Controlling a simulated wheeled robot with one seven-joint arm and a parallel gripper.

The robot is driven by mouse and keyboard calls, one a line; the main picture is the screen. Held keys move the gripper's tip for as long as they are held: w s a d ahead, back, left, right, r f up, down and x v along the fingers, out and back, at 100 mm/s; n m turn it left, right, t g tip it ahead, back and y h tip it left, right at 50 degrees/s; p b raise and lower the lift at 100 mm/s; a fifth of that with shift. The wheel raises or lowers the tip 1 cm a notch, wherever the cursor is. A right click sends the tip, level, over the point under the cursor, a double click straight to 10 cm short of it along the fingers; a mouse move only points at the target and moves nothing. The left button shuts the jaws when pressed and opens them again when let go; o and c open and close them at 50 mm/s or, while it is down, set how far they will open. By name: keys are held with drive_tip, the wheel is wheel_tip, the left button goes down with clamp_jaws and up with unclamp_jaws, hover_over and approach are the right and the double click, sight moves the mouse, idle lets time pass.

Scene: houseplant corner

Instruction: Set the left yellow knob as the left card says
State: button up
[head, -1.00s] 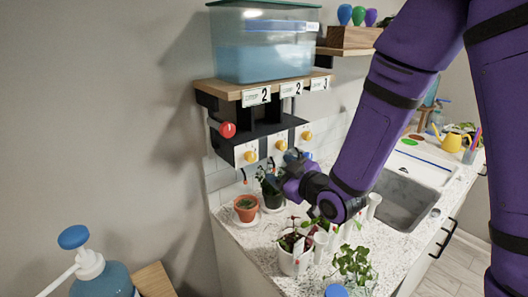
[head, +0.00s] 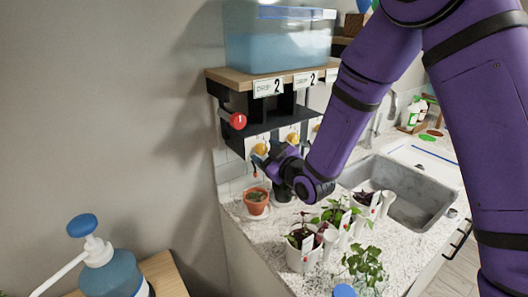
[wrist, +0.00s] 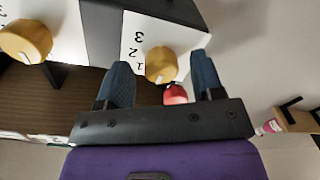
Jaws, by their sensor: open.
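The left yellow knob (head: 260,149) is on a white panel under the wooden shelf. In the wrist view this knob (wrist: 161,65) lies between my two fingers, with the panel numbers 1, 2, 3 beside it. I cannot clearly read where it points. The left card (head: 268,87) on the shelf edge reads "DRIP 2". My gripper (wrist: 161,78) is open, one finger on each side of the knob, with gaps to both. In the head view my gripper (head: 270,160) is at the left knob and partly hides it.
A red ball handle (head: 238,121) sits left of the panels; it also shows near my right finger in the wrist view (wrist: 175,95). The middle yellow knob (head: 292,137) is close by. A terracotta pot (head: 256,203) and white planters (head: 303,255) stand on the counter below.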

drive_tip(key=shift+w+a, duration=0.4)
drive_tip(key=shift+w, duration=0.1)
drive_tip(key=c, duration=0.9)
